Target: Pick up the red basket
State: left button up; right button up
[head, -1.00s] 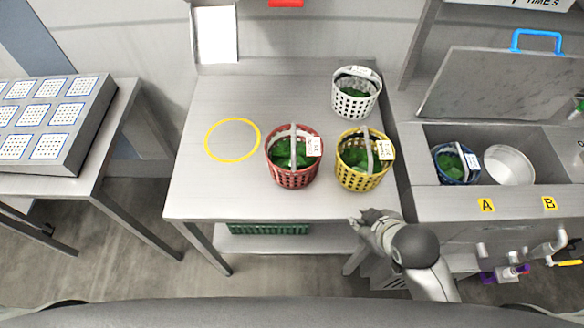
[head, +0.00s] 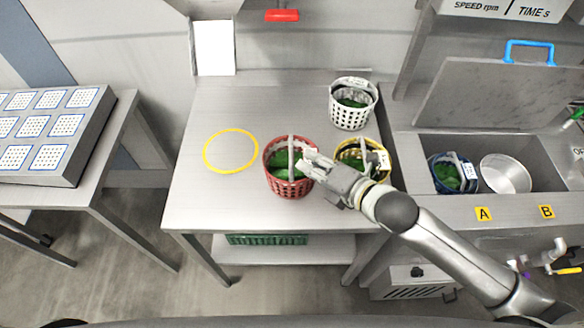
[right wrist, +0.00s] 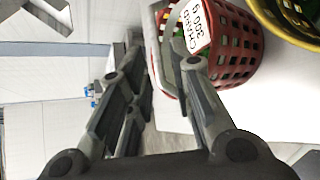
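The red basket (head: 290,185) stands upright on the steel table, with green leaves inside and a pale handle arched over it. In the right wrist view the red basket (right wrist: 236,50) is at the upper right, with a white tag reading CHARD 300 g. My right gripper (head: 308,160) is at the right side of the handle. In the right wrist view its fingers (right wrist: 157,45) are apart, with the pale handle (right wrist: 158,70) showing between them. I cannot tell whether they touch it. My left gripper is not in view.
A yellow basket (head: 350,149) stands close on the right, partly hidden behind my right gripper. A white basket (head: 350,113) is behind it. A yellow ring (head: 206,150) marks clear table at the left. A sink at the right holds a blue basket (head: 441,181) and a metal bowl (head: 505,175).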

aim_at(291, 148)
jog(key=shift+w+r+p+x, duration=0.1)
jog(key=shift+p+x, duration=0.25)
jog(key=shift+x, duration=1.2)
jog(key=shift+w+r+p+x, duration=0.15)
jog(key=shift+p+x, duration=0.25)
jog(key=shift+x, duration=1.1)
jog(key=shift+w+r+p+x, duration=0.1)
jog(key=shift+p+x, duration=0.25)
jog(key=shift+x, duration=1.2)
jog(key=shift+s+d, duration=0.1)
jog(key=shift+d, duration=0.05)
grip_shut()
jog(key=shift+r, duration=0.1)
